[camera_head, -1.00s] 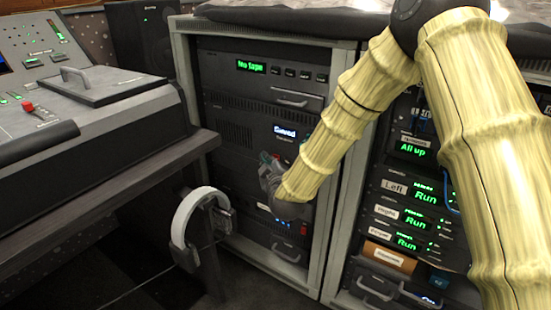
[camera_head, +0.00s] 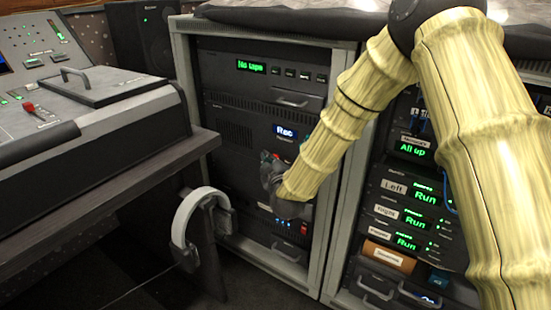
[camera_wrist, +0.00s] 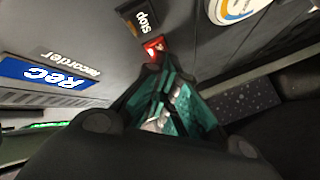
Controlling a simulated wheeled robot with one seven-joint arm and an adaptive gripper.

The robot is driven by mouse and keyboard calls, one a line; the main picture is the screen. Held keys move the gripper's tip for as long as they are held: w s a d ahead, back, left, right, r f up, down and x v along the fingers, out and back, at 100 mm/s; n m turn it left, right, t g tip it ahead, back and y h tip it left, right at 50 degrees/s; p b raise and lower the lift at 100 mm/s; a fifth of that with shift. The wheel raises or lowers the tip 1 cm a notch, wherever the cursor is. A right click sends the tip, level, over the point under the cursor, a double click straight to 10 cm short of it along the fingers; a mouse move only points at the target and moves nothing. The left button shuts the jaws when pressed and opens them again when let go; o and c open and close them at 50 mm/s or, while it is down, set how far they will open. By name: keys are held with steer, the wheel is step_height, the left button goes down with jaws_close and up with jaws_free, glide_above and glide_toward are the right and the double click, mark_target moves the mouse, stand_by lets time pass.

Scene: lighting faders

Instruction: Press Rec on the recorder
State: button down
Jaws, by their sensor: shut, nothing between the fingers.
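The recorder (camera_head: 228,138) is a dark rack unit in the left rack. Its blue display (camera_head: 285,132) reads "Rec". The wrist view also shows this display (camera_wrist: 42,75), with the label "recorder" beside it. A red button (camera_wrist: 154,48) sits next to a black button labelled "Stop" (camera_wrist: 144,19). My gripper (camera_head: 270,158) is at the recorder's front. In the wrist view its closed fingers (camera_wrist: 160,72) reach up to the red button, touching it or very close; I cannot tell which. The fingers hold nothing. In the head view my arm hides the buttons.
A unit reading "No tape" (camera_head: 251,67) is above the recorder. A right rack (camera_head: 420,218) shows "Run" displays behind my arm. A mixing desk (camera_head: 85,120) stands at left, and headphones (camera_head: 188,225) hang by its leg. Open floor lies below.

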steer(key=shift+s+a+p, duration=0.3)
steer(key=shift+s+a, duration=0.1)
steer(key=shift+s, duration=0.2)
steer(key=shift+s, duration=0.1)
steer(key=s+a, duration=0.1)
steer(key=s, duration=0.1)
steer(key=s+a+p, duration=0.1)
steer(key=s+a, duration=0.1)
stand_by(0.7)
stand_by(0.4)
